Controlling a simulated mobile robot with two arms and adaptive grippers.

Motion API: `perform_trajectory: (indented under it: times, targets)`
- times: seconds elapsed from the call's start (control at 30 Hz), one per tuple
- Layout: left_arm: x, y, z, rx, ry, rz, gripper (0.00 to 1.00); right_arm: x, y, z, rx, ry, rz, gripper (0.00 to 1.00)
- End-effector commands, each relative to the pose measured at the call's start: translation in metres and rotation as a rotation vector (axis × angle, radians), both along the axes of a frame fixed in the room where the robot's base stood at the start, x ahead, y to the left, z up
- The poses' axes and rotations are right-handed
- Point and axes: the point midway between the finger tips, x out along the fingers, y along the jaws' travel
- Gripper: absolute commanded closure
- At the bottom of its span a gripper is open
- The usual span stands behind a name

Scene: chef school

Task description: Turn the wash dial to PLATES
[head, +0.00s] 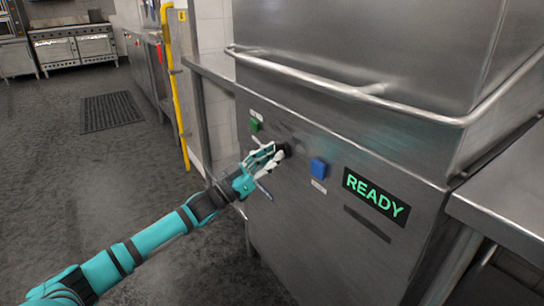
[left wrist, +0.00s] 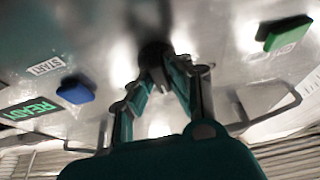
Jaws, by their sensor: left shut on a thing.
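The wash dial (head: 284,149) is a black knob on the front panel of the steel dishwasher (head: 300,220). In the head view my left gripper (head: 277,153) reaches it from the left. In the left wrist view the dial (left wrist: 154,52) sits between the tips of the left gripper (left wrist: 163,68), which is shut on it. The dial's pointer and position labels are hidden or too small to read. A green button (head: 256,124) is left of the dial and a blue button (head: 318,168) is right of it. The display (head: 375,196) reads READY. My right gripper does not show.
A long bar handle (head: 345,90) runs across the hood above the panel. A steel counter (head: 510,205) adjoins at the right. A yellow pipe (head: 174,85) stands at the left. The floor (head: 110,180) on the left is open, with a dark mat (head: 110,111).

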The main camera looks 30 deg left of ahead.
Motion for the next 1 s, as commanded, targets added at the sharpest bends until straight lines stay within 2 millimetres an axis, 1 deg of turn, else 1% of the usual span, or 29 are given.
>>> perform_trajectory:
  times: [0.17, 0.2, 0.3, 0.37, 0.6, 0.73, 0.87, 1.0]
  targets:
    - [0.000, 0.000, -0.001, 0.000, 0.002, 0.000, 1.00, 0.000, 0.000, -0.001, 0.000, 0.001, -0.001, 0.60]
    - [0.000, 0.000, -0.001, 0.000, 0.002, 0.000, 0.81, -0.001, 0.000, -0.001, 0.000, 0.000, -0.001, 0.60]
    - [0.000, 0.000, -0.001, -0.001, 0.003, -0.001, 0.68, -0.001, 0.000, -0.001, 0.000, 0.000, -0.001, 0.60]
    - [0.000, 0.000, -0.001, -0.001, 0.003, -0.001, 0.62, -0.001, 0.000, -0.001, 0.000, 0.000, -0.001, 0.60]
    - [0.000, 0.000, 0.000, -0.002, 0.002, 0.000, 0.62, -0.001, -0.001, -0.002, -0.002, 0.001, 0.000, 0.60]
    - [-0.004, 0.002, -0.003, -0.001, 0.003, 0.000, 0.62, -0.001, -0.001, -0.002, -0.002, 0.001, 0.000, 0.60]
    - [-0.017, 0.007, -0.010, -0.001, 0.005, 0.000, 0.62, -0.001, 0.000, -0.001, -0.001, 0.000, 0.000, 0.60]
    - [-0.037, 0.015, -0.019, -0.002, 0.007, 0.000, 0.62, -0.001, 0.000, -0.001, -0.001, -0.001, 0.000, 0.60]
